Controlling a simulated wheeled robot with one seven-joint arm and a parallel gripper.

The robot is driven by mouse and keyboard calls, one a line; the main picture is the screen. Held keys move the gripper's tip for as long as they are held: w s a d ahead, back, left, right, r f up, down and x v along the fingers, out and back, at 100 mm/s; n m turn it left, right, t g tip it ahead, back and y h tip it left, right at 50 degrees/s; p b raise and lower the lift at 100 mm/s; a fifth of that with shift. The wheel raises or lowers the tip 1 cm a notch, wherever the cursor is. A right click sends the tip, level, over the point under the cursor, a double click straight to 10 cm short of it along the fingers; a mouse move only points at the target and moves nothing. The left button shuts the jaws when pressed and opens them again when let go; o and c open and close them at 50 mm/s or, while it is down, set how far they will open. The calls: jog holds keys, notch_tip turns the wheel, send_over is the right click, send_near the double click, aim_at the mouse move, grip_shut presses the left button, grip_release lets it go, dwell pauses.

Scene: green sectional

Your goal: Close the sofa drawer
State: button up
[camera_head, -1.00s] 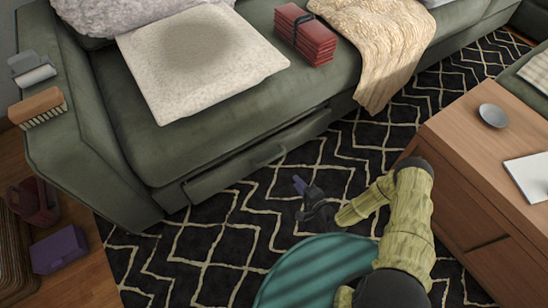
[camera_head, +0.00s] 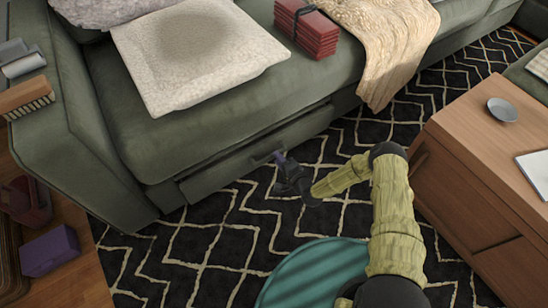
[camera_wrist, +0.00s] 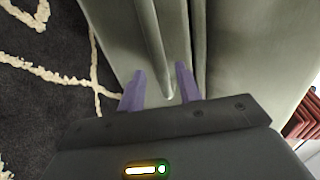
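The green sofa drawer (camera_head: 225,172) is low in the sofa's (camera_head: 150,130) base and stands slightly out from it. Its bar handle (camera_head: 262,158) is partly hidden by my gripper (camera_head: 279,158). In the wrist view, the drawer front (camera_wrist: 120,30) and its long handle (camera_wrist: 152,45) fill the upper middle. My gripper (camera_wrist: 160,84) is open, its purple fingers apart, with the handle's near end between them in the picture. I cannot tell whether the fingers touch the drawer.
A wooden cabinet (camera_head: 470,190) stands to the right of my arm. A cushion (camera_head: 200,55), red books (camera_head: 308,28) and a cream throw (camera_head: 380,45) lie on the sofa. A purple box (camera_head: 48,250) sits at the left.

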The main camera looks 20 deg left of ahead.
jog(key=shift+b+x, duration=0.6)
jog(key=shift+x, duration=1.35)
grip_shut()
